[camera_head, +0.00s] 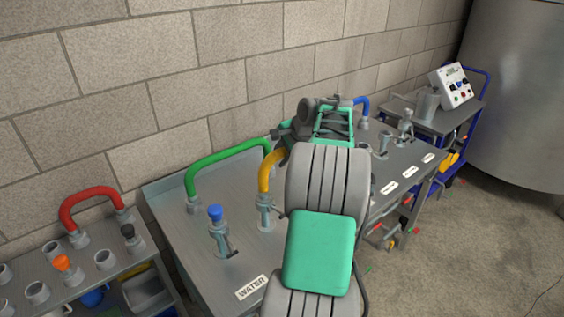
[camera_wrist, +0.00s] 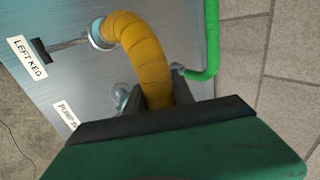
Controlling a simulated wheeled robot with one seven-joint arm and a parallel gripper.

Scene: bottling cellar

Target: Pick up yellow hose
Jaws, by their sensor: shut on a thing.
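The yellow hose (camera_head: 267,169) curves up from a valve fitting (camera_head: 265,212) on the steel table in the head view, and my arm hides its other part. In the wrist view the yellow hose (camera_wrist: 136,46) is an arch, with one end at a metal collar near the "LEFT KEG" label. My gripper (camera_wrist: 157,97) is shut on the yellow hose, with a dark finger on each side of it. In the head view my arm covers the fingers. A second metal fitting (camera_wrist: 120,95) shows beside the hose near the "PUMP" label.
A green hose (camera_head: 228,152) arches close by, joined to the table (camera_head: 172,213). A blue-capped valve (camera_head: 218,232) stands in front. A red hose (camera_head: 90,199) is on the left bench. A block wall (camera_head: 180,100) runs behind.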

